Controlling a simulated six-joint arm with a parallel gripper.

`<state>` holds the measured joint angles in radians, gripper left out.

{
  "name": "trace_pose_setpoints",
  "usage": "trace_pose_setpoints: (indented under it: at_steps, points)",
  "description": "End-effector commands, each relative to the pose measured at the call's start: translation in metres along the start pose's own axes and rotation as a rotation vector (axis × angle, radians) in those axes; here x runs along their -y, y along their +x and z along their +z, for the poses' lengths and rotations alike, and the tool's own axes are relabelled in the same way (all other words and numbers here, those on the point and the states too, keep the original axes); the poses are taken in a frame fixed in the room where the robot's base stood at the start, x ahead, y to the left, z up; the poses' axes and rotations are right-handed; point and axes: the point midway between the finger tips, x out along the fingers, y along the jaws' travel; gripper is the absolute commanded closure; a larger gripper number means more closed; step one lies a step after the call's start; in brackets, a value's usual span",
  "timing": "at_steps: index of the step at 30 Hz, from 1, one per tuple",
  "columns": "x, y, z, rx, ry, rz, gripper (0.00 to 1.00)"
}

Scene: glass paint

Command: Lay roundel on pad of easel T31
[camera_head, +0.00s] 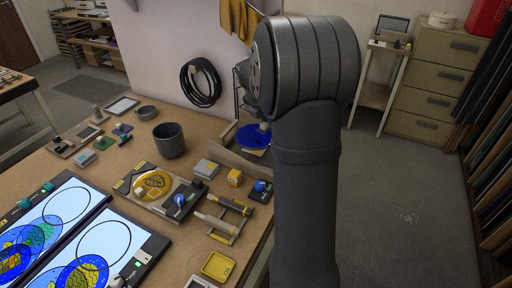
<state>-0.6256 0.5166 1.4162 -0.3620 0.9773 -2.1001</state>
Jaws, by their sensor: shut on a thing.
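A deep blue glass roundel (250,138) with a small pale knob shows just left of my arm, near the table's right edge. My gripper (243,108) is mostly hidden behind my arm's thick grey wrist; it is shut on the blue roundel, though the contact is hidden. A yellow roundel (157,180) with dark markings lies on a flat dark-edged board (128,187) on the table. Two lit panels with painted circles stand at the left; the nearer one (118,222) has blue and yellow discs at its lower end. I cannot read T31 on any of them.
A dark cup (169,140), a grey block (206,168), a yellow block (235,177), a blue-knobbed block (261,190), brushes on a rack (224,222) and a yellow tray (218,265) crowd the table (180,243). A coiled hose (201,82) hangs on the wall.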

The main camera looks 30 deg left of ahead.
Motion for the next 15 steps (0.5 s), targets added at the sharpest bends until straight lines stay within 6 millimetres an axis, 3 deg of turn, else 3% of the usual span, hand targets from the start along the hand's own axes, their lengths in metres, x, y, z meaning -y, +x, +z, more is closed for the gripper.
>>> trace_pose_setpoints:
  at_steps: [1, 6, 15]
  points:
    - [0.01, 0.005, 0.015, 0.001, -0.026, 0.013, 1.0]
    - [0.034, 0.016, 0.052, 0.0, -0.133, 0.056, 1.0]
    - [0.051, 0.025, 0.077, -0.003, -0.224, 0.092, 1.0]
